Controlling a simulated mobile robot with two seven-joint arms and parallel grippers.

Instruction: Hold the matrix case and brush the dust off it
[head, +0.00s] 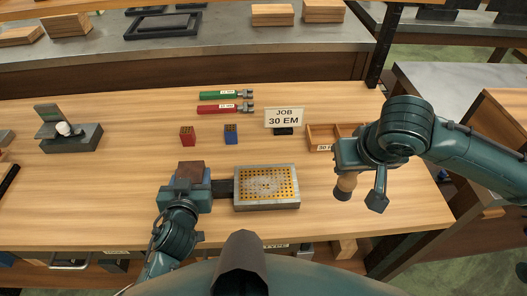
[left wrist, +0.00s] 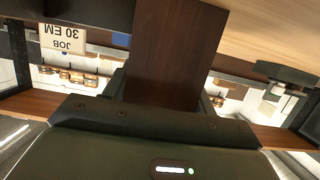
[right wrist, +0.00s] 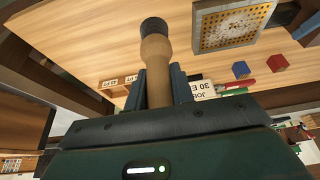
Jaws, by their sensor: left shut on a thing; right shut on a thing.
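The matrix case (head: 267,188) is a grey-rimmed block with a brass face full of small holes; pale grey dust lies over its middle. It also shows in the right wrist view (right wrist: 225,45). My left gripper (head: 205,188) is at its left side, shut on a dark brown wooden handle (left wrist: 165,55); a dark bar runs from there to the case. I cannot tell whether the case touches the table. My right gripper (head: 347,165) is shut on the wooden handle of a brush (right wrist: 155,65). Its dark bristle end points down, right of the case and apart from it.
Behind the case stand a red block (head: 187,136), a blue block (head: 231,135) and a "JOB 30 EM" sign (head: 284,119). Green (head: 226,95) and red (head: 225,108) tools lie farther back. A wooden tray (head: 323,136) is back right; a grey device (head: 70,138) is left.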

